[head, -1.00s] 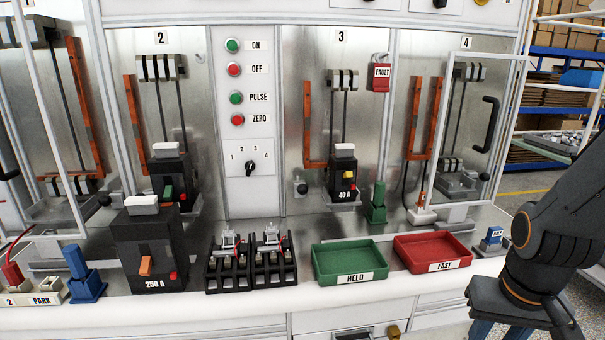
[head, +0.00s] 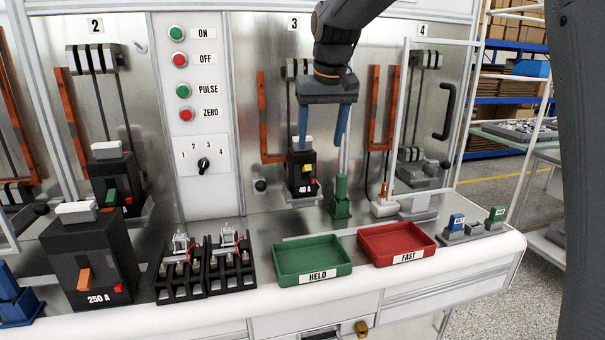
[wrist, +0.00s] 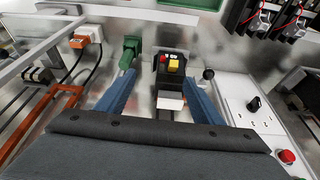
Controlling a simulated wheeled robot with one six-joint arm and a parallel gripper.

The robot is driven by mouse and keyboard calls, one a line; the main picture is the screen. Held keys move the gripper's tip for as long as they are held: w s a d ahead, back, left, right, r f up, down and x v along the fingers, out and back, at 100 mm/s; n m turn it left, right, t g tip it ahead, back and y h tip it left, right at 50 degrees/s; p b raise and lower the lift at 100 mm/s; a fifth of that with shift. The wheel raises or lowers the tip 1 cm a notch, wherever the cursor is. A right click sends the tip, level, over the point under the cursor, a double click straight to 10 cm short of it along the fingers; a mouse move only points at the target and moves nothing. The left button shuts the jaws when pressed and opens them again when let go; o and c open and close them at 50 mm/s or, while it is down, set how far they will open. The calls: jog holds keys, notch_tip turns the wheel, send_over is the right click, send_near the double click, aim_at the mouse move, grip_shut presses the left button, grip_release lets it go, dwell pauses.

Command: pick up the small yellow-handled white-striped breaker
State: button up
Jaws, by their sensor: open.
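The small black breaker (head: 303,178) with the yellow handle sits upright in bay 3, with a white 40 A label on its front. In the wrist view the breaker (wrist: 166,88) shows its yellow handle, a red button and a white block, and lies between the two blue fingers. My gripper (head: 322,142) is open and empty, its fingers pointing down. I cannot tell the exact gap between fingers and breaker.
A green upright piece (head: 340,198) stands close right of the breaker. An orange bar (head: 263,120) is at its left. The green HELD tray (head: 340,268) and red FAST tray (head: 428,241) lie in front. A larger 250 A breaker (head: 70,262) stands at left. An open clear-framed door (head: 400,110) is at right.

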jog(key=w+a+r, duration=0.3)
jog(key=r, duration=0.4)
jog(key=shift+t, duration=0.3)
jog(key=p+x, duration=0.1)
jog(key=x, duration=0.4)
jog(key=p+x, duration=0.1)
jog(key=x, duration=0.1)
jog(key=shift+w+a+f+p, duration=0.15)
jog(key=shift+a+f+p, duration=0.1)
jog(key=shift+f+p, duration=0.1)
jog(key=shift+c, duration=0.2)
jog(key=shift+r, duration=0.1)
grip_shut()
